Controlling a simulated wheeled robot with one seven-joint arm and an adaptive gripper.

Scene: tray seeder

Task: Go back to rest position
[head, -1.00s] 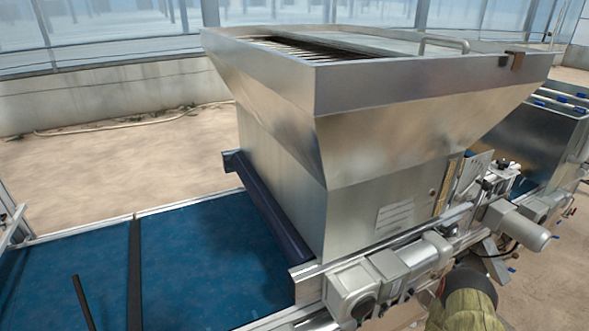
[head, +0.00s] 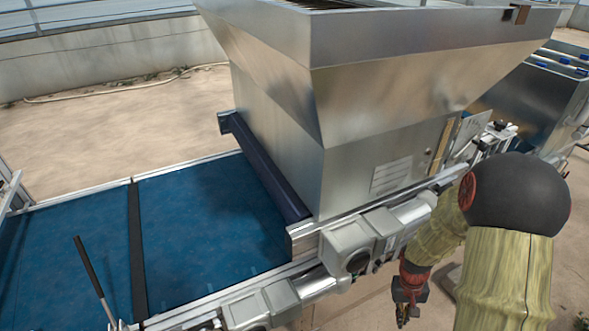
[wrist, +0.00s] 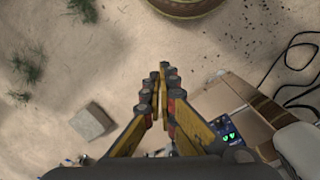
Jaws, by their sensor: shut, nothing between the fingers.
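My gripper (head: 403,316) hangs low at the bottom of the head view, in front of the seeder's near side and apart from it. In the wrist view my gripper (wrist: 160,100) points down at the sandy floor, with its yellow fingers drawn together and nothing between them. The steel hopper (head: 400,85) of the tray seeder stands behind my arm in the head view. The blue conveyor belt (head: 205,215) runs out to the left of the hopper.
A grey block (wrist: 91,121) lies on the floor in the wrist view. A brown board (wrist: 240,105), a blue box with green lights (wrist: 228,132) and black cables (wrist: 292,75) are at right. A dark lever (head: 90,268) stands at the belt's near edge.

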